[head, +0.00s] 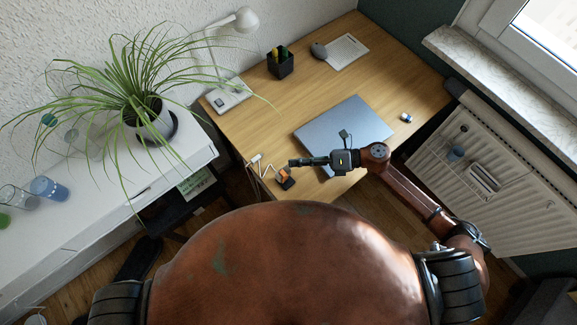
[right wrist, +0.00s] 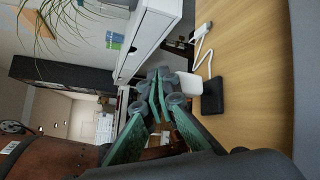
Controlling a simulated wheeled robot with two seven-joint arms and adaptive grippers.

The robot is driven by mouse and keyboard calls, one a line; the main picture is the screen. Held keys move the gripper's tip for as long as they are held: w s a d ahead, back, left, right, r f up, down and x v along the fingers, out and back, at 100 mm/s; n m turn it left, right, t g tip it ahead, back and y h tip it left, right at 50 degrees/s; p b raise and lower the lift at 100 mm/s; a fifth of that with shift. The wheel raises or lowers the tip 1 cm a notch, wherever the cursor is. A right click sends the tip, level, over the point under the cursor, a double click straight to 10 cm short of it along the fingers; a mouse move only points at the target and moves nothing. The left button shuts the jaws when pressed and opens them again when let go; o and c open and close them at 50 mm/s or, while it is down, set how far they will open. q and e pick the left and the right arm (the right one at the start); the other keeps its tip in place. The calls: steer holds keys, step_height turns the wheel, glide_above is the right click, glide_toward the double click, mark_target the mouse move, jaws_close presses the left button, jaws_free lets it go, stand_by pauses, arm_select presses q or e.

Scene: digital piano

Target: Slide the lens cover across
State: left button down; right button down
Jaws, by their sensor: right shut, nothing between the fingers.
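My right gripper (head: 291,163) is shut and empty at the front left edge of the desk. In the right wrist view its teal fingers (right wrist: 160,88) meet at the tips, close to a small white block (right wrist: 187,84) at the desk edge. A black block (right wrist: 212,97) stands beside the white one. In the head view a small orange and black object (head: 285,178) sits just below the fingertips; I cannot tell its exact form. I cannot make out a lens cover in either view. My left gripper is out of view.
A white cable (head: 256,162) lies at the desk edge. The wooden desk (head: 245,122) holds a closed laptop (head: 345,120), a pen holder (head: 280,64) and a lamp (head: 245,18). A white cabinet (head: 60,225) with a potted plant (head: 150,120) stands left.

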steer(key=shift+d, duration=0.1)
steer(key=w+d+b, duration=0.1)
steer(key=d, duration=0.1)
steer(key=w+d+b, duration=0.1)
steer(key=w+d, duration=0.1)
stand_by(0.7)
stand_by(0.3)
